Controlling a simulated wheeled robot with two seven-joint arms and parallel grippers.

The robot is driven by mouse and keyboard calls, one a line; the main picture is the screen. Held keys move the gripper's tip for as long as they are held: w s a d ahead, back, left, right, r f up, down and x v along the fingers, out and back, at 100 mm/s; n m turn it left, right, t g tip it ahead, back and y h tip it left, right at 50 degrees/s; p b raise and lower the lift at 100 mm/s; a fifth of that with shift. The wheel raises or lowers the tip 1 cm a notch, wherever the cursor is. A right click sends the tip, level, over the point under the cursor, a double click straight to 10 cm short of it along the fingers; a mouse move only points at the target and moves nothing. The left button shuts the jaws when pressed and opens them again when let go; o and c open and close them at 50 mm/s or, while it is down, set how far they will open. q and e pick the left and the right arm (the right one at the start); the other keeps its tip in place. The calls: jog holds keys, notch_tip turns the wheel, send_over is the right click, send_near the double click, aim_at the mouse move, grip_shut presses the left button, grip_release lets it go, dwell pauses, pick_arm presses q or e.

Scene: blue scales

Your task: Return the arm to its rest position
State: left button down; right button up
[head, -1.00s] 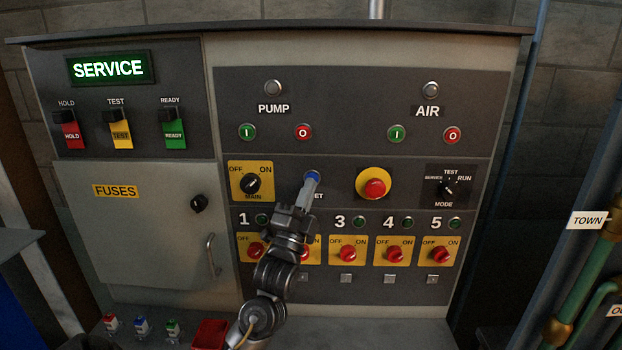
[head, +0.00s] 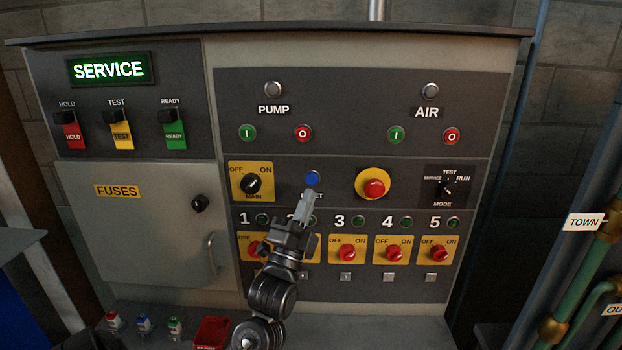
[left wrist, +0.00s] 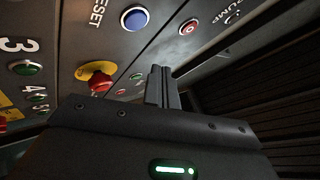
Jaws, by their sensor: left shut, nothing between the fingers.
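My left gripper (head: 306,203) is shut and empty in the head view, just below the blue reset button (head: 312,178) and in front of the panel. The whole blue button shows, and the fingertips look apart from it. In the left wrist view the shut fingers (left wrist: 163,84) point up at the panel, with the blue button (left wrist: 135,18) above and left of them. My left arm covers most of switch 2 and part of the reset label. My right gripper is not in view.
The panel holds the main switch (head: 250,184), a red emergency button (head: 374,188) and a row of red rotary switches (head: 347,253). The closed fuse door (head: 150,240) has a protruding handle (head: 211,255). A red tray (head: 212,332) and small coloured items sit on the ledge. Pipes (head: 585,270) stand at right.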

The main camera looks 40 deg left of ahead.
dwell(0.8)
pick_arm(q)
jog(key=s+d+f+n+g+h, duration=0.1)
jog(key=d+f+n+g+h, duration=0.2)
jog(key=f, duration=0.5)
jog(key=s+d+f+g+h, duration=0.15)
jog(key=f+g, duration=0.25)
jog(key=f, duration=0.4)
jog(key=s+d+f+n+g+h, duration=0.1)
jog(key=d+f+n+g, duration=0.2)
jog(key=f, duration=0.6)
jog(key=s+d+f+n+g+h, duration=0.1)
jog(key=s+d+f+n+g, duration=0.2)
jog(key=s+f+g, duration=0.6)
jog(key=s+d+f+n+g, duration=0.3)
jog(key=s+f, duration=0.4)
jog(key=s, duration=0.6)
notch_tip(320, 180, down, 26)
jog(key=m+g+b, duration=0.1)
jog(key=s+a+f+g+b, duration=0.1)
jog(key=s+a+f, duration=0.1)
jog(key=s+f, duration=1.5)
jog(key=shift+a+f+m, duration=0.3)
jog(key=shift+a, duration=0.05)
